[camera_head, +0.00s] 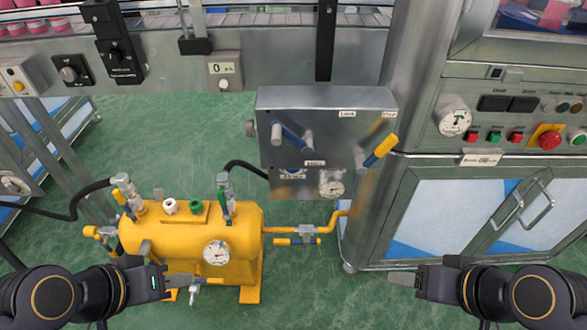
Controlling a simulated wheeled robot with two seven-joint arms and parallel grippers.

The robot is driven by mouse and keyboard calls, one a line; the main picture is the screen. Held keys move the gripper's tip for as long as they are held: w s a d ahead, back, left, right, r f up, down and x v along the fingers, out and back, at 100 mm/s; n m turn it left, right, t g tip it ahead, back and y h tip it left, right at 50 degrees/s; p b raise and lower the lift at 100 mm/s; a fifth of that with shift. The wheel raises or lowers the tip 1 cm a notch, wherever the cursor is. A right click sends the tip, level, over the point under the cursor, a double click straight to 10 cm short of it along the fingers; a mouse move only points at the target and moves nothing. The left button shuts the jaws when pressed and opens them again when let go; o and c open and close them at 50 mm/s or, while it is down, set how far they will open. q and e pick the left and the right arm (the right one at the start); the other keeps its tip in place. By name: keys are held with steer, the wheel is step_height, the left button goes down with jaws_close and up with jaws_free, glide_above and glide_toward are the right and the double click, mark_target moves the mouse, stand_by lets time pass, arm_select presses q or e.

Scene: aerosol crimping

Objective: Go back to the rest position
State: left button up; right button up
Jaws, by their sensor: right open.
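My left gripper (188,282) is at the lower left of the head view, in front of the yellow tank. Its fingers overlap the tank's lower edge in the picture, and the gap between them cannot be made out. My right gripper (402,280) is at the lower right, pointing inward over the green floor. It is open, with nothing seen in it. Both arms come in low from the sides at about the same height.
The yellow tank (160,238) with gauge and valves stands left of centre. A grey control panel (330,125) with blue and yellow-handled levers is at the centre. A steel cabinet (450,215) stands at right, and a conveyor (170,45) runs behind. Green floor (320,290) lies between the grippers.

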step_height(320, 180, up, 26)
steer(key=p, duration=2.6)
